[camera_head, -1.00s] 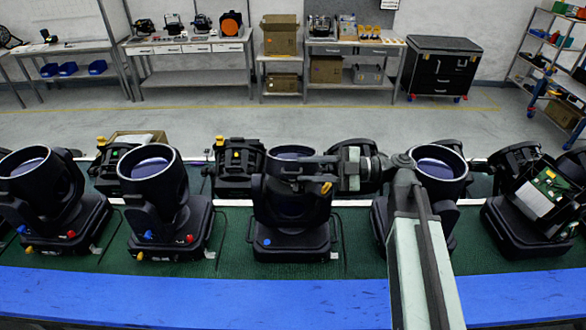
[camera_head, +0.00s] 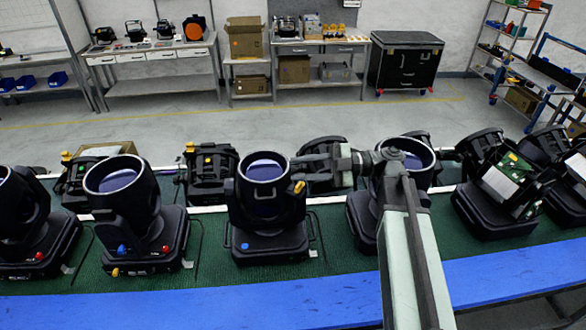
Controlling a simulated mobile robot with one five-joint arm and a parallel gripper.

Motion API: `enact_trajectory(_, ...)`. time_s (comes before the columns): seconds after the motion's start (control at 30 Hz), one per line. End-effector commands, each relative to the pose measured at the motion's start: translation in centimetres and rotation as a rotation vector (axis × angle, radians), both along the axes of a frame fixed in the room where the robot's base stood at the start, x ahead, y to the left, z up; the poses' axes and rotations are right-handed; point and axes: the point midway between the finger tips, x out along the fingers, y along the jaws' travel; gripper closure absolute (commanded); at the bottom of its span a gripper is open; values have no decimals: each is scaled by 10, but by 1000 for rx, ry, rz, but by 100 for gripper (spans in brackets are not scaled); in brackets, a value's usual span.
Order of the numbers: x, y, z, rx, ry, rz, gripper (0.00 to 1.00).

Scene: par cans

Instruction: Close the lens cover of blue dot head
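The blue dot head (camera_head: 268,215) is the dark moving-head lamp at the centre, with a blue dot (camera_head: 245,246) low on its front. It stands upright, its round lens (camera_head: 265,169) facing up and toward me. The lens is uncovered; I cannot make out its cover for certain. A yellow tab (camera_head: 299,187) sticks out at the right side of the head. My gripper (camera_head: 298,167) reaches in from the right, beside the lens rim and just above the tab. Its dark fingers look apart, with nothing seen between them. Whether they touch the head is unclear.
Similar lamps stand left (camera_head: 125,190) and right, partly behind my arm. An opened head with a green circuit board (camera_head: 510,172) is further right. More units (camera_head: 210,175) stand behind. A blue strip (camera_head: 190,305) runs along the front edge. The floor beyond is clear.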

Motion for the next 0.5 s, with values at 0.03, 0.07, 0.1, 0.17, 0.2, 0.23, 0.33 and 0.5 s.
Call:
enact_trajectory(0.03, 1, -4, 0, 0, 0, 0, 69)
enact_trajectory(0.07, 2, -6, 0, 0, 0, 0, 69)
enact_trajectory(0.1, 2, -10, 0, 0, 0, 0, 69)
enact_trajectory(0.17, 3, -15, 0, 0, 0, 0, 69)
enact_trajectory(0.2, 4, -18, 0, 0, 0, -1, 69)
enact_trajectory(0.23, 5, -20, 0, 0, 0, -1, 69)
enact_trajectory(0.33, 6, -28, 0, 0, 0, 0, 69)
enact_trajectory(0.5, 8, -38, 0, 0, 0, 0, 69)
